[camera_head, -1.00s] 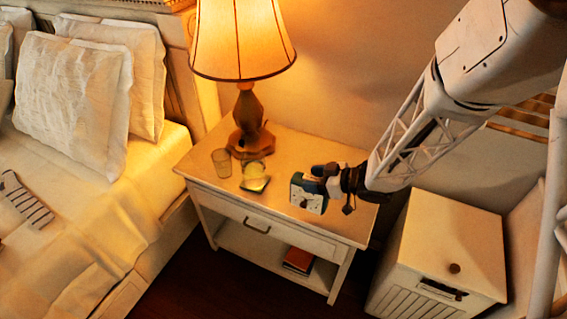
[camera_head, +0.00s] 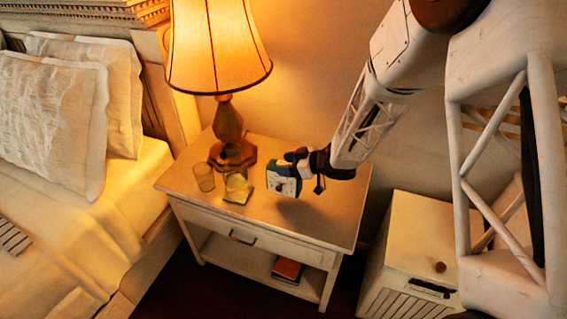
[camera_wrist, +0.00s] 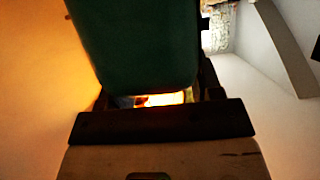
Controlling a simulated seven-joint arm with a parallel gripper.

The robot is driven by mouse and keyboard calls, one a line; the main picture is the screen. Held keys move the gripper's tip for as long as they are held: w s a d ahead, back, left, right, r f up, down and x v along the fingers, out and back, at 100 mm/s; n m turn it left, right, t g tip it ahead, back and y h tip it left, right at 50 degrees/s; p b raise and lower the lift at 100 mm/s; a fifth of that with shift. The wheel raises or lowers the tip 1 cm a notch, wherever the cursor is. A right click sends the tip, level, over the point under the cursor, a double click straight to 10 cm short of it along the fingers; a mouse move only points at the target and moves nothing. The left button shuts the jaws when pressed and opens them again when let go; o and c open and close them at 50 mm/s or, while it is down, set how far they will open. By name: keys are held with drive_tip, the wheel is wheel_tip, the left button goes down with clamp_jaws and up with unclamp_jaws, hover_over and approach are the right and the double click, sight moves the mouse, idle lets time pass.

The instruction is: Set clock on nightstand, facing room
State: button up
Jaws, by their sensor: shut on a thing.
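The clock (camera_head: 281,181) is a small box with a pale face and a dark teal body. My gripper (camera_head: 300,165) is shut on it from the right. The clock is over the nightstand top (camera_head: 322,215), with a shadow below and to the right of it, so it seems held a little above. Its face points to the front left in the head view. In the wrist view the teal back of the clock (camera_wrist: 135,40) fills the upper middle between the fingers. Its face is hidden there.
A lit lamp (camera_head: 228,130) stands at the back of the nightstand. A glass (camera_head: 204,177) and a small yellowish-green item (camera_head: 237,188) stand left of the clock. The right part of the top is clear. A white cabinet (camera_head: 415,245) stands to the right, the bed (camera_head: 90,225) to the left.

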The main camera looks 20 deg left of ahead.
drive_tip(key=shift+w+a+f, duration=0.1)
drive_tip(key=shift+w+a, duration=0.6)
drive_tip(key=shift+w, duration=0.35)
drive_tip(key=shift+w+a+f, duration=0.1)
drive_tip(key=shift+w+a, duration=0.6)
drive_tip(key=shift+w, duration=0.3)
drive_tip(key=shift+f, duration=1.85)
drive_tip(key=o, duration=1.5)
drive_tip(key=shift+o, duration=0.2)
drive_tip(key=v, duration=1.2)
